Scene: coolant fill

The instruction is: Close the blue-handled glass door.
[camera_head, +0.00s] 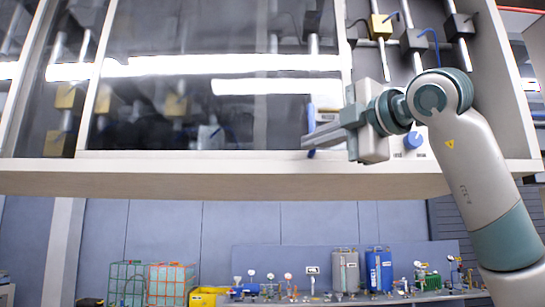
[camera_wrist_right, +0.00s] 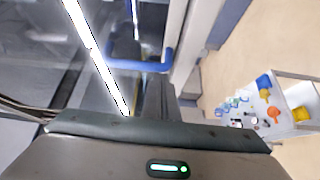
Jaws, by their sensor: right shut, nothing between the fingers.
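The glass door (camera_head: 220,110) spans the left and middle of the cabinet front in the head view, with bright reflections on it. Its blue handle (camera_head: 311,153) is at the door's lower right, mostly hidden behind my right gripper (camera_head: 318,138). In the right wrist view the blue handle (camera_wrist_right: 150,66) is a bar bent at its end, just beyond the gripper's fingers (camera_wrist_right: 162,98). My right gripper is shut and empty, at the handle; I cannot tell whether it touches it. My left gripper is not in view.
The cabinet's right part (camera_head: 440,60) stands uncovered, showing pipes and valve blocks. A blue knob (camera_head: 413,140) is right of my gripper. The cabinet's bottom ledge (camera_head: 200,165) runs below. A bench with a blue container (camera_head: 379,270) stands behind. The right wrist view shows a white cart (camera_wrist_right: 265,112).

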